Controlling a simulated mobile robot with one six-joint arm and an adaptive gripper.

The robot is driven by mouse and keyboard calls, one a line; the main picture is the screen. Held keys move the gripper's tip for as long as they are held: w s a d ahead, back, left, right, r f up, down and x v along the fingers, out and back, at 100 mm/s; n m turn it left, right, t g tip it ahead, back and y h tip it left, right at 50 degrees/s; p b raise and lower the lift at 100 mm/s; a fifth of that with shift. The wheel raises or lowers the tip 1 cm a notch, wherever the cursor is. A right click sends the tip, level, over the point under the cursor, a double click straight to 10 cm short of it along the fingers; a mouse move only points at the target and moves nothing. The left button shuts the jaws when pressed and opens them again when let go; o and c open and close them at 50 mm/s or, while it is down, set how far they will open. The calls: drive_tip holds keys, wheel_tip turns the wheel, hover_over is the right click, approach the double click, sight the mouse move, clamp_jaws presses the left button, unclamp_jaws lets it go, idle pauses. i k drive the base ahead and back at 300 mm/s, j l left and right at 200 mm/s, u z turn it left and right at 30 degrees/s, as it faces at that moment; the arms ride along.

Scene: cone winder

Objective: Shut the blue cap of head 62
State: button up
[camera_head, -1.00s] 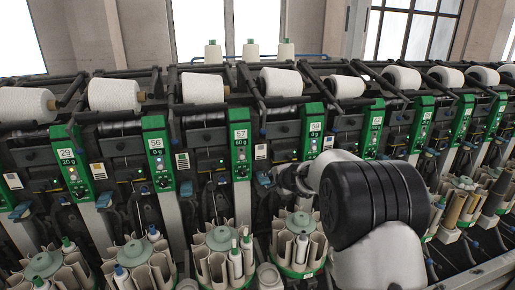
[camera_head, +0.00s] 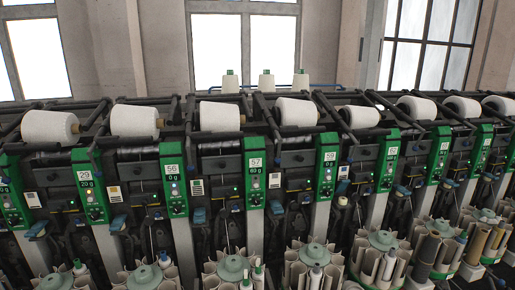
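My gripper and arm are not in view. A row of winding heads with green number panels runs across the picture. I can read panels 29 (camera_head: 83,176), 56 (camera_head: 172,170), 57 (camera_head: 255,163) and 59 (camera_head: 329,157). The numbers on the panels farther right, such as this green panel (camera_head: 388,160), are too small to read, so I cannot tell which is head 62. Small blue caps show low between the panels, such as one left of panel 57 (camera_head: 198,215) and one right of it (camera_head: 277,208). Whether each is open or shut is too small to tell.
Large white yarn packages (camera_head: 219,116) lie along the top of the machine. Round magazines with pale tubes (camera_head: 313,254) stand along its front at the bottom. Three white cones (camera_head: 266,80) stand on top at the back.

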sight(340, 188)
drive_tip(key=i+l, duration=0.3)
drive_tip(key=i, duration=0.25)
drive_tip(key=i+l, duration=0.3)
drive_tip(key=i, duration=0.25)
